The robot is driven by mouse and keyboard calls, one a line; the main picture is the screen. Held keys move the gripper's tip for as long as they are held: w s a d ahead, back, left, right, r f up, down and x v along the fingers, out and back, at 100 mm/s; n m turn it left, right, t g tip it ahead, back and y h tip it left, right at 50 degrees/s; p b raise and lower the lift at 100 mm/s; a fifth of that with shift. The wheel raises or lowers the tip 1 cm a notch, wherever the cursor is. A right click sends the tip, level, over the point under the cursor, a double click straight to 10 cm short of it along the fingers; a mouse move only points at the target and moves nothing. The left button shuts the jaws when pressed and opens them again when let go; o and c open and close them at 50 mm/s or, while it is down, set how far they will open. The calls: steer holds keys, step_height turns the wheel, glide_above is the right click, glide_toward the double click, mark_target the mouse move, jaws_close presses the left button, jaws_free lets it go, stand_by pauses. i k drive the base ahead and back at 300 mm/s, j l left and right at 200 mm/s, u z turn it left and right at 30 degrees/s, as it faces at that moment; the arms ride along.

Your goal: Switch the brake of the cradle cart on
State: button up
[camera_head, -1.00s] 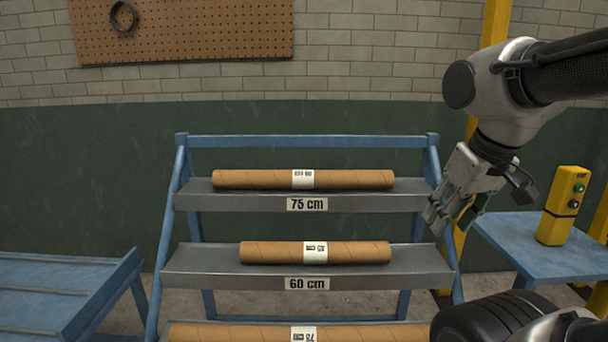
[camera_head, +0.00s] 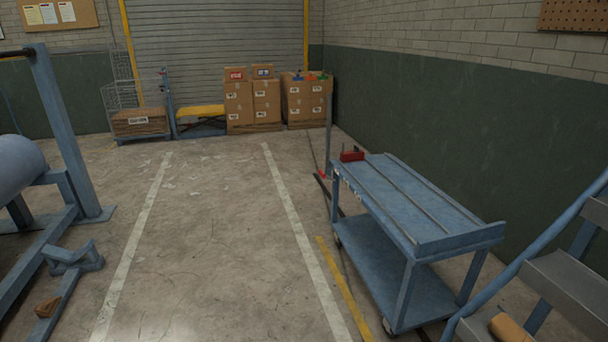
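A blue cart (camera_head: 432,238), which looks like the cradle cart, stands at the right by the green and brick wall. Its top has long raised rails and an end lip, with a lower shelf below. A red part (camera_head: 352,155) shows at the cart's far end; I cannot tell whether it is the brake or how it is set. A caster shows under the near corner. My gripper is not in view now.
A blue and grey stepped rack (camera_head: 568,285) with a cardboard tube stands close at the right. A blue frame with a roller (camera_head: 18,168) is at the left. Boxes (camera_head: 265,103) stand by the shutter. The floor between the white lines is clear.

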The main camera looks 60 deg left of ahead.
mark_target(322, 174)
steer(key=u, duration=1.85)
steer(key=i+j, duration=0.2)
steer(key=i, duration=0.25)
steer(key=i+j, duration=0.2)
steer(key=i, duration=0.3)
steer(key=i+j, duration=0.2)
steer(key=i, duration=0.25)
steer(key=i+j+z, duration=0.1)
steer(key=i, duration=0.4)
steer(key=i+j, duration=0.55)
steer(key=i, duration=0.35)
steer(key=i+j, duration=0.25)
steer(key=i, duration=0.2)
steer(key=z, duration=0.05)
